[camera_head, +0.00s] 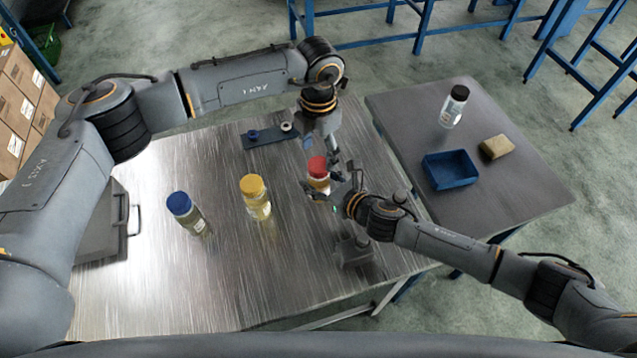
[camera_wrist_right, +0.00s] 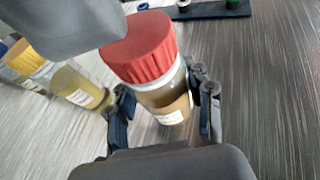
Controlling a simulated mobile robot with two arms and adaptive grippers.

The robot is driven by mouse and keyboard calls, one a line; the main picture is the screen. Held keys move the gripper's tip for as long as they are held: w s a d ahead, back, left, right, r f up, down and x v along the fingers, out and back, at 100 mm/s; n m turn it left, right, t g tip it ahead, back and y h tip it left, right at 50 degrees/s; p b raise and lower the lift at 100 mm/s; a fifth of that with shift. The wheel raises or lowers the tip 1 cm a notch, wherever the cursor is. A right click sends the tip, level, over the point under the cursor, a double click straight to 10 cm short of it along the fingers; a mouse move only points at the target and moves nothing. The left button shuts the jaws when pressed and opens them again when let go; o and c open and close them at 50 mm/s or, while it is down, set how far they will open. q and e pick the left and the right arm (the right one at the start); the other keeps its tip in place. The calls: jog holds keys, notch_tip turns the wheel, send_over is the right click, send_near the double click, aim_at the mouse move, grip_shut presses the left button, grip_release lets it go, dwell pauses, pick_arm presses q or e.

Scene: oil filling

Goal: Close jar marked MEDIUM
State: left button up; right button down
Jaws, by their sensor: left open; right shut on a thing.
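A clear jar with a red cap (camera_head: 318,165) stands near the right part of the metal table, with tan liquid inside. It also shows in the right wrist view (camera_wrist_right: 165,98), between the fingers. My right gripper (camera_head: 322,186) is shut on the body of this jar, below the cap. My left gripper (camera_head: 329,150) is open, pointing down just above and beside the red cap. The cap sits on the jar's mouth; I cannot tell how tight it is. A yellow-capped jar (camera_head: 257,207) and a blue-capped jar (camera_head: 196,222) stand to the left. The labels are too small to read.
A dark blue plate (camera_head: 261,137) with small round parts lies at the back of the table. A grey case (camera_head: 100,225) is at the left. The side table holds a black-capped bottle (camera_head: 454,106), a blue tray (camera_head: 431,184) and a yellowish block (camera_head: 496,147).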

aim_at(319, 165)
pick_arm(q)
jog(key=shift+f, duration=2.1)
pick_arm(e)
jog(key=shift+f, duration=0.1)
pick_arm(q)
jog(key=c, duration=1.2)
jog(key=o, duration=1.3)
jog(key=shift+o, duration=0.2)
notch_tip(319, 165, up, 12)
